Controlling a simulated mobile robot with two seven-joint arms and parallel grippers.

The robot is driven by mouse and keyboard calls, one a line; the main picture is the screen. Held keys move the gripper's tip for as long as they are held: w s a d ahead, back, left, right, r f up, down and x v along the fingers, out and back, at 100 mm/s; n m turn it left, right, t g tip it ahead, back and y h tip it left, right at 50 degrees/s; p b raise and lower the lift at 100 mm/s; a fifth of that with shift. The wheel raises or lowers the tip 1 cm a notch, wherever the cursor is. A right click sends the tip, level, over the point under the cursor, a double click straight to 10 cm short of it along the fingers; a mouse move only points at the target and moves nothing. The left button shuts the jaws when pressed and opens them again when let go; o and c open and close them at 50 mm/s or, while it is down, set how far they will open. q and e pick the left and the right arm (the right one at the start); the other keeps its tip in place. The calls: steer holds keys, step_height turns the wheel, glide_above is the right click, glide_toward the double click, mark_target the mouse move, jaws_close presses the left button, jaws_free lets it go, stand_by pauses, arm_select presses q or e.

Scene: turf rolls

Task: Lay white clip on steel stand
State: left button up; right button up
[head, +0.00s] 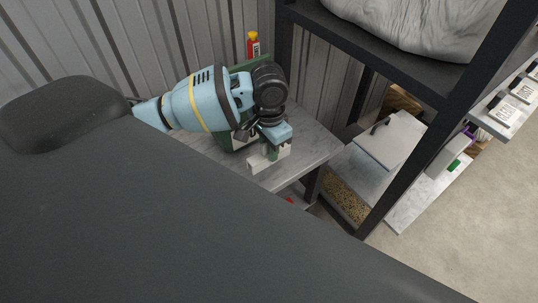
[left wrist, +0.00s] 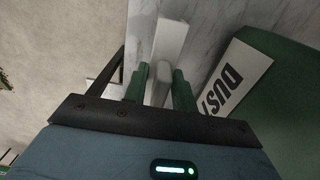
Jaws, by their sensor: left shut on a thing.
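My left gripper (head: 270,152) is above the marble-topped table at the corrugated wall, with its jaws pointing down. It is shut on the white clip (head: 256,164), which sticks out beside the fingers. In the left wrist view the clip (left wrist: 171,40) is a pale bar between the green fingertips of the left gripper (left wrist: 160,82). The clip is over or on the marble top; I cannot tell if it touches. I cannot pick out a steel stand in either view. My right gripper is not in view.
A green container with a "DUST" label (left wrist: 237,77) is close beside the gripper. A red bottle with a yellow cap (head: 253,45) stands behind the arm. A dark shelf frame (head: 410,165) rises to the right. The marble table (head: 312,147) is bare toward its right corner.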

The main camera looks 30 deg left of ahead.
arm_select(q)
steer(key=shift+f, duration=1.75)
steer(key=o, duration=1)
steer(key=shift+f, duration=0.15)
step_height(320, 180, up, 12)
steer(key=shift+r, duration=0.2)
